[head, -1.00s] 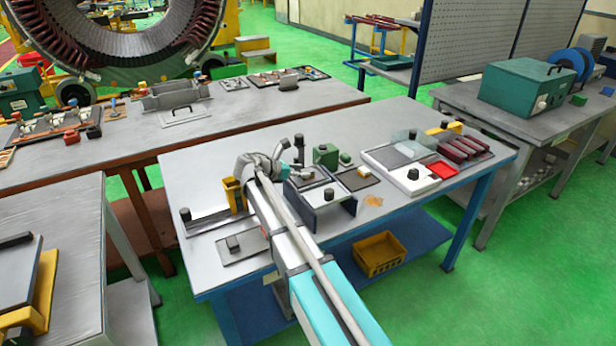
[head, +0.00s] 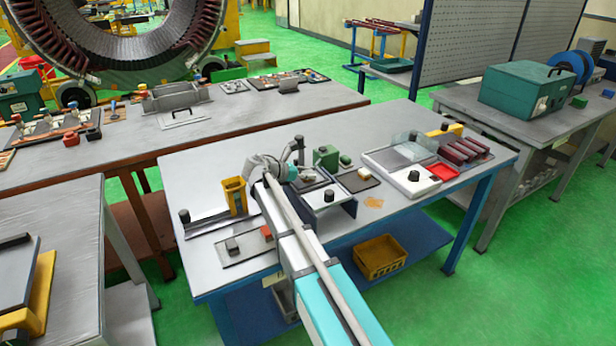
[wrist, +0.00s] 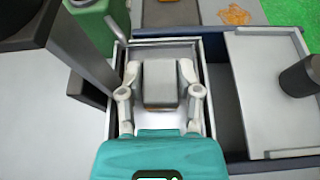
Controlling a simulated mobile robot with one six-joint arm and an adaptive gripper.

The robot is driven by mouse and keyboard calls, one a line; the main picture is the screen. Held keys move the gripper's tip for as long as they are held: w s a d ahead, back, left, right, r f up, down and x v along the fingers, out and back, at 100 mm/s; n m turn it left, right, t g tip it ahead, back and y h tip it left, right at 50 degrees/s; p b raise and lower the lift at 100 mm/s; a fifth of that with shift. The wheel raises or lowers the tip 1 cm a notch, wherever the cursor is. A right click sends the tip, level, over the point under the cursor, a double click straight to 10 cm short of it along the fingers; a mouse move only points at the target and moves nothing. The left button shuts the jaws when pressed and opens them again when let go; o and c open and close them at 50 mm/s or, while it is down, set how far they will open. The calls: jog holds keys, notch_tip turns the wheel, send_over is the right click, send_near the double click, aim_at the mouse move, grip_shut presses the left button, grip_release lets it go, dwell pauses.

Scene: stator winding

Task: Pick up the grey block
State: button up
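A grey block (wrist: 160,84) lies between the two fingers of my gripper (wrist: 160,74) in the wrist view. It is over a shallow metal-rimmed tray (wrist: 165,46). One finger is on each side of the block. Whether the fingers press on it, or whether it is off the tray floor, I cannot tell. In the head view my gripper (head: 294,172) is above the same tray area, and the arm hides most of it. Another small grey block (head: 232,244) lies on a flat dark plate at the front left of the table.
A green block-like fixture (wrist: 98,22) stands close to the tray's left, with a dark post beside it. A plate with a black knob (wrist: 300,75) is on the right. A red block (head: 267,232) and yellow holder (head: 235,195) stand left of my arm. The table's back left is clear.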

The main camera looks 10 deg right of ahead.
grip_shut()
jog(key=shift+r, duration=0.2)
jog(key=shift+r+p, duration=0.75)
jog(key=shift+p, duration=0.2)
jog(key=s+d+r+p, duration=0.6)
jog(key=s+r+p, duration=0.5)
jog(key=s, duration=0.1)
jog(key=shift+s+d, duration=0.2)
jog(key=shift+s, duration=0.05)
